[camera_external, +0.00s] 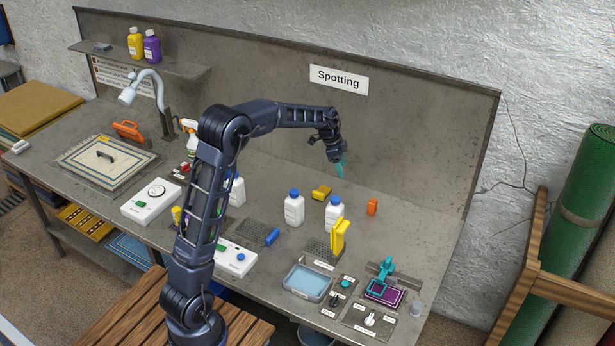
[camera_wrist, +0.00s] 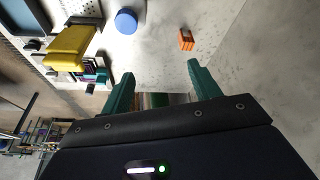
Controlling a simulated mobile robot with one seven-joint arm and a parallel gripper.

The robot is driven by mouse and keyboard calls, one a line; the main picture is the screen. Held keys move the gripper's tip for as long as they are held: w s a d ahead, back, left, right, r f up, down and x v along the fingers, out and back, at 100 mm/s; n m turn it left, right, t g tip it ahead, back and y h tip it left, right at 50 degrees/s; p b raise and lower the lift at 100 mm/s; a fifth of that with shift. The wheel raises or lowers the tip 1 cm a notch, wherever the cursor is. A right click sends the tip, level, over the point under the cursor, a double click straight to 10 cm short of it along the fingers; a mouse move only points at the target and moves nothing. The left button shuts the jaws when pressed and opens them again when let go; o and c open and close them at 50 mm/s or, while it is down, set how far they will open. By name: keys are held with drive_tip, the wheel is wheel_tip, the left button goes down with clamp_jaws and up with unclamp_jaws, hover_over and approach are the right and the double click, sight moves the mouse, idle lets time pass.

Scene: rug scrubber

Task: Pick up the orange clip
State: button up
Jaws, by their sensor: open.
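A small orange block-like piece (camera_external: 372,206), which may be the orange clip, sits on the bench at the right, near the back panel. It also shows in the wrist view as an orange piece (camera_wrist: 186,40), ahead of the fingers. A larger orange item (camera_external: 128,130) lies at the far left behind the framed rug sample; its exact form is unclear. My gripper (camera_external: 340,167) hangs above the bench, up and left of the small orange piece. In the wrist view my gripper (camera_wrist: 160,87) has its teal fingers apart, with nothing between them.
White bottles with blue caps (camera_external: 293,208) and a yellow block (camera_external: 321,192) stand left of the small orange piece. A yellow clip-like item (camera_external: 340,236), a water tray (camera_external: 308,283) and a teal clamp (camera_external: 382,272) are nearer the front. The bench around the orange piece is clear.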

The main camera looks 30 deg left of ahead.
sight(372, 200)
drive_tip(key=w+d+f+m, duration=0.1)
drive_tip(key=w+d+f, duration=0.2)
drive_tip(key=f, duration=0.5)
drive_tip(key=w+d+f+m, duration=0.1)
drive_tip(key=w+d+f, duration=0.3)
drive_tip(key=f, duration=0.4)
drive_tip(key=w+d+f+m+g, duration=0.1)
drive_tip(key=w+d+f, duration=0.3)
drive_tip(key=f, duration=0.4)
drive_tip(key=shift+d+f+m+h, duration=0.25)
drive_tip(key=shift+m+h, duration=0.15)
drive_tip(key=shift+m, duration=0.2)
drive_tip(key=shift+c, duration=0.2)
drive_tip(key=c, duration=1)
